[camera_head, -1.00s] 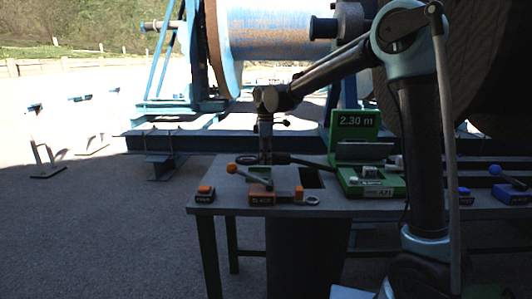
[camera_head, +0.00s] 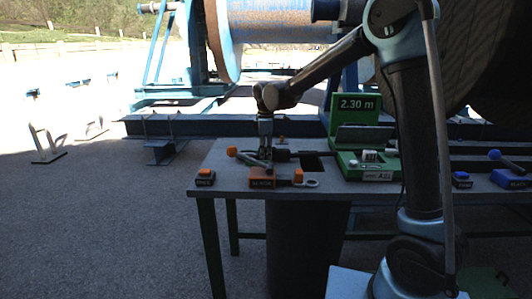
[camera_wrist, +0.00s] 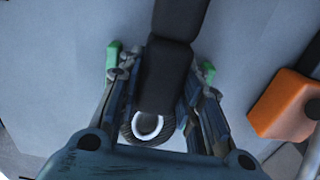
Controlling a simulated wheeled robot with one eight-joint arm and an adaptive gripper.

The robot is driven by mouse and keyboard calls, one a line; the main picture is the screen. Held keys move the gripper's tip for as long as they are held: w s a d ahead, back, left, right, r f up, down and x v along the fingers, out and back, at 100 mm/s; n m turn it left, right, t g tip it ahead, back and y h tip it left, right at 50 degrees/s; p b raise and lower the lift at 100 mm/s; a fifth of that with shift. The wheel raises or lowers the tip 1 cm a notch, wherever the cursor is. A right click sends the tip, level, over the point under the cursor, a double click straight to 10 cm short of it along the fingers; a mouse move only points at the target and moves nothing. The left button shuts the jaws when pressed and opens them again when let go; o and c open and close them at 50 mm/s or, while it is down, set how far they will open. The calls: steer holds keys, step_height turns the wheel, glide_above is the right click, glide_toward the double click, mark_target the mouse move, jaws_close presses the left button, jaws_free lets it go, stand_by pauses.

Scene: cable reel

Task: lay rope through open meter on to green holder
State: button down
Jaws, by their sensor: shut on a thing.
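The green meter (camera_head: 371,171) stands on the right of the table with its lid (camera_head: 357,106) raised, its display reading 2.30 m. My gripper (camera_head: 266,158) points down at the left part of the table, behind an orange-marked device. It is shut on the dark rope (camera_head: 312,154), which runs right toward the meter. In the wrist view, the green-tipped fingers of my gripper (camera_wrist: 160,68) lie on both sides of the black rope (camera_wrist: 165,75), and a pale ring shows at its near end. I cannot make out the green holder; the gripper may cover it.
The orange device (camera_head: 262,180) has a lever with an orange ball. Blue devices (camera_head: 461,180) stand at the right. Large cable reels rise behind.

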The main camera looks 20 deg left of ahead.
steer(key=c, duration=1.1)
jaws_free()
steer(key=shift+o, duration=0.2)
